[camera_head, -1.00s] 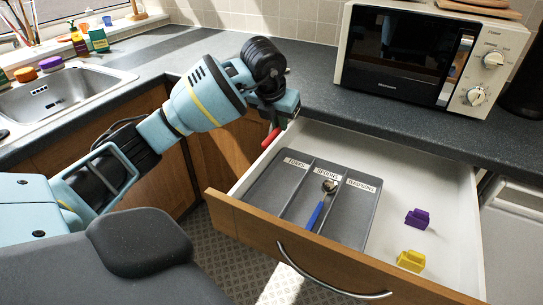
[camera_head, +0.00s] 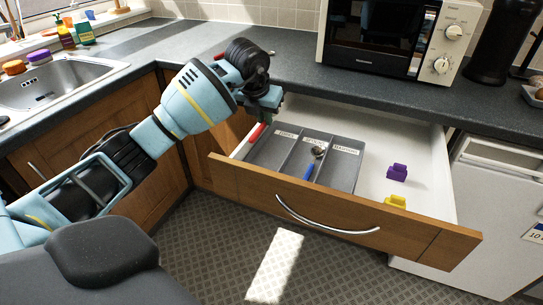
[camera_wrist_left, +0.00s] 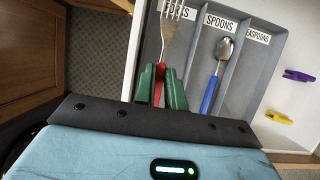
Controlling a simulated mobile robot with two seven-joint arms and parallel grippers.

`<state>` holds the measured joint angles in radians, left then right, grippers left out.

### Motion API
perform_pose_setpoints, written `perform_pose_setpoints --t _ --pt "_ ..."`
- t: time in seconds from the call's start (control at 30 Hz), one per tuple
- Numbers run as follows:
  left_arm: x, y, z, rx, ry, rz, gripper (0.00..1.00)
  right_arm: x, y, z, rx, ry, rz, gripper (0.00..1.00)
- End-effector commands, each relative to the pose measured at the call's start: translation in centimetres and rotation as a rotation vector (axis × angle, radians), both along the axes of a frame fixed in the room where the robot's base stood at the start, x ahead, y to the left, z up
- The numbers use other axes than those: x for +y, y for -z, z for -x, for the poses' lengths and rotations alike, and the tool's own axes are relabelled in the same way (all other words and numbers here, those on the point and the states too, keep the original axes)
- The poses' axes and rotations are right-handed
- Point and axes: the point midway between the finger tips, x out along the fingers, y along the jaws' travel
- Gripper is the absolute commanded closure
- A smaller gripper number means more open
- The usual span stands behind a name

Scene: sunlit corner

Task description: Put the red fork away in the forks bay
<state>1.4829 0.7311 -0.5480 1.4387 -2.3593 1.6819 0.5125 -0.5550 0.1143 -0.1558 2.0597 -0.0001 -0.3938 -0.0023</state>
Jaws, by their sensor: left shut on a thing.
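My left gripper (camera_head: 268,104) is shut on the red fork (camera_head: 257,132). In the left wrist view the green fingers (camera_wrist_left: 161,88) hold the fork (camera_wrist_left: 171,38) by its red handle, with its silver tines pointing away and crossing the FORKS label. The grey tray (camera_head: 333,138) lies in the open drawer, with the forks bay (camera_head: 270,153) as its left compartment. The fork shows above this bay in the wrist view; its height is hard to tell. In the head view only its red handle shows, by the tray's left edge. My right gripper is not in view.
A blue-handled spoon (camera_head: 315,158) lies in the middle SPOONS bay. The TEASPOONS bay looks empty. The drawer's wooden front (camera_head: 340,205) and the counter edge bound the space.

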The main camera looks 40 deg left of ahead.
Motion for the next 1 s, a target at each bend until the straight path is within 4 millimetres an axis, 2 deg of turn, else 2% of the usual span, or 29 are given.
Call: perform_pose_setpoints --t 0.33,0.43,0.67,0.9,1.0 --pt "-0.1 5.3 0.1 0.004 0.001 0.001 1.0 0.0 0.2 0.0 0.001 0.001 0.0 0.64" --pt "0.0 6.1 0.0 0.003 0.001 0.0 1.0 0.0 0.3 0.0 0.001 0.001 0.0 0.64" --pt "0.0 6.5 0.0 0.001 0.001 0.0 1.0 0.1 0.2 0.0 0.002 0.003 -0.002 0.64" --pt "0.0 9.4 0.1 0.004 -0.001 0.001 1.0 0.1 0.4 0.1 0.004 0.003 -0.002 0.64" --pt "0.0 10.0 0.0 0.001 -0.001 0.002 1.0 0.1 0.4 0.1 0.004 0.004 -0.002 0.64"
